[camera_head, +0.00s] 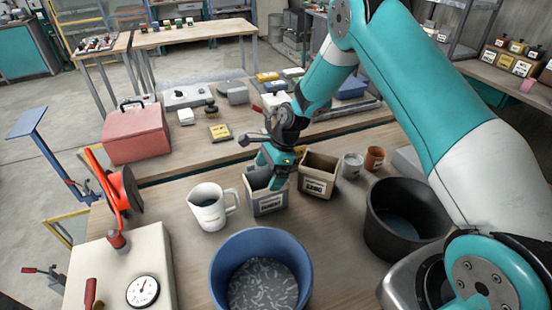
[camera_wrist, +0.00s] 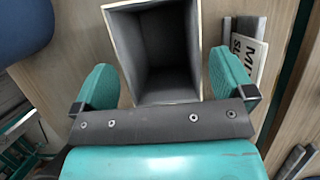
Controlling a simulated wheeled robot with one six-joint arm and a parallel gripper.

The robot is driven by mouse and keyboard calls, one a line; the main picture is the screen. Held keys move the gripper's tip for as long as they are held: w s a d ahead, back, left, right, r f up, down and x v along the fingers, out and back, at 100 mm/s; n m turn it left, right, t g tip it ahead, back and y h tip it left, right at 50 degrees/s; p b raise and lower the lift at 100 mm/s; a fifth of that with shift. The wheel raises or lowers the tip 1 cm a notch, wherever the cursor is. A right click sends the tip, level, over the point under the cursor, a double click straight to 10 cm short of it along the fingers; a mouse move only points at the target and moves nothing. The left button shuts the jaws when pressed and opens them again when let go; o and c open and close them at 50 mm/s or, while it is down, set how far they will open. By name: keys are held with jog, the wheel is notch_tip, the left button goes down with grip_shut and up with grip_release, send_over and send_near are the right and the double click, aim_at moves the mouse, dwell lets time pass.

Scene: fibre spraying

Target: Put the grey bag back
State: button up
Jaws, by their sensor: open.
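The grey bag (camera_head: 266,203), an open-topped, box-like container with a white label on its front, stands upright on the near table. In the wrist view the bag (camera_wrist: 158,50) shows a pale rim and a dark grey inside that looks empty. My gripper (camera_head: 272,172) is at the bag, pointing down over its top. In the wrist view my gripper (camera_wrist: 165,78) is open, with one teal finger on each side of the bag. Gaps show beside the bag there, though contact lower down is hard to tell.
A brown labelled bag (camera_head: 318,175) stands close to the right. A white jug (camera_head: 207,208) stands to the left, a blue tub (camera_head: 222,265) in front, and a black bucket (camera_head: 385,225) at right. A labelled card (camera_wrist: 247,57) lies beside the bag.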

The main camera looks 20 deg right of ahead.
jog(key=b+v, duration=0.2)
jog(key=v, duration=0.7)
jog(key=s+a+r+n, duration=0.5)
jog(key=s+r+n, duration=0.2)
jog(key=r, duration=0.2)
jog(key=s+a+r+n, duration=0.2)
jog(key=s+r+n, duration=0.2)
jog(key=s+n, duration=0.5)
jog(key=s+a+r+n, duration=0.2)
jog(key=s+r+n, duration=0.2)
jog(key=s+n, duration=0.5)
jog(key=s, duration=0.6)
jog(key=shift+a, duration=0.15)
notch_tip(320, 180, down, 4)
jog(key=b, duration=0.4)
jog(key=shift+f+b, duration=0.2)
jog(key=shift+b, duration=0.15)
